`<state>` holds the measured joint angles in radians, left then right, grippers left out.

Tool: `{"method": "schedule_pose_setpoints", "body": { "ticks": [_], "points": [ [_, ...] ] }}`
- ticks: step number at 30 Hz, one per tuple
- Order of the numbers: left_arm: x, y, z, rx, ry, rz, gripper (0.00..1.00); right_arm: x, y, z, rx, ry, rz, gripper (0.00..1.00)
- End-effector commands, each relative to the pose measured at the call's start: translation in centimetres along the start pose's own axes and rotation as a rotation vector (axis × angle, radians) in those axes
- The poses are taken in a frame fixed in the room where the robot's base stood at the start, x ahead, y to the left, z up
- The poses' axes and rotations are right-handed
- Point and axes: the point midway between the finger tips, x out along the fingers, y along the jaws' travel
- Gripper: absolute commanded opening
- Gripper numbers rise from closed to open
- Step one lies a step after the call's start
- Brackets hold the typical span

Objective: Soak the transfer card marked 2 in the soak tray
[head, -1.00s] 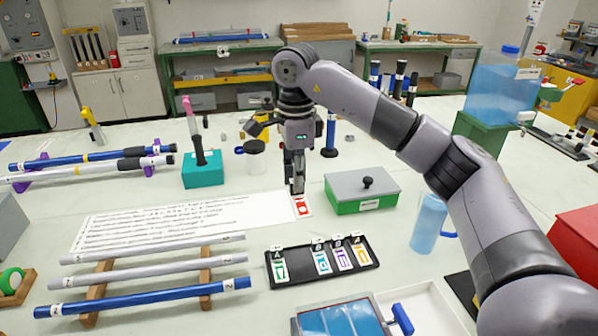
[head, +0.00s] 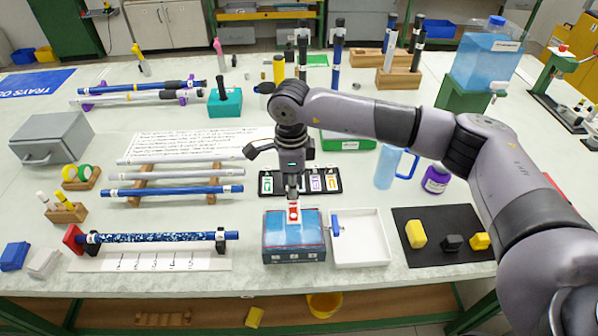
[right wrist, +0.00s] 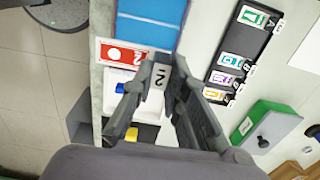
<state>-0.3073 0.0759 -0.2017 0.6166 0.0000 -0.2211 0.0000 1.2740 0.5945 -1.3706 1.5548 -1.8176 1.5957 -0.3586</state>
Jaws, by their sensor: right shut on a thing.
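The transfer card with a red face (head: 294,214) hangs from my right gripper (head: 292,199), over the blue soak tray (head: 277,248) in the head view. In the right wrist view, my right gripper (right wrist: 162,80) is shut on a white tab marked 2 (right wrist: 157,90), and the red card (right wrist: 122,55) shows beside the fingers. It overlaps the blue surface of the soak tray (right wrist: 150,25) in that view. I cannot tell whether the card touches the liquid. My left gripper is not in view.
The black card holder (head: 334,186) with several cards lies just behind. A blue jug (head: 386,168) stands to the right. A black mat (head: 438,254) lies farther right.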

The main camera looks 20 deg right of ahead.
Motion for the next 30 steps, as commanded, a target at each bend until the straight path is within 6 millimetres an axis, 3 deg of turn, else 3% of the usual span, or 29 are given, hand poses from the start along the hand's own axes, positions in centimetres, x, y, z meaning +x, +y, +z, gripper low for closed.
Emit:
{"method": "schedule_pose_setpoints", "body": {
  "ticks": [3, 7, 23, 30],
  "points": [
    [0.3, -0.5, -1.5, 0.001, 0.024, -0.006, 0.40, 0.6, 0.0, 0.0, 0.000, 0.001, 0.000, 0.00],
    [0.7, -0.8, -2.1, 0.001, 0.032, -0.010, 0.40, 1.4, 0.0, 0.0, 0.001, 0.001, 0.001, 0.00],
    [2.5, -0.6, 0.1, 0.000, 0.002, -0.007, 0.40, 6.0, 0.0, 0.0, 0.001, 0.001, 0.001, 0.00],
    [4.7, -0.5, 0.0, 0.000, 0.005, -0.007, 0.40, 8.4, 0.0, 0.0, 0.000, 0.001, 0.001, 0.00]
  ]
}}
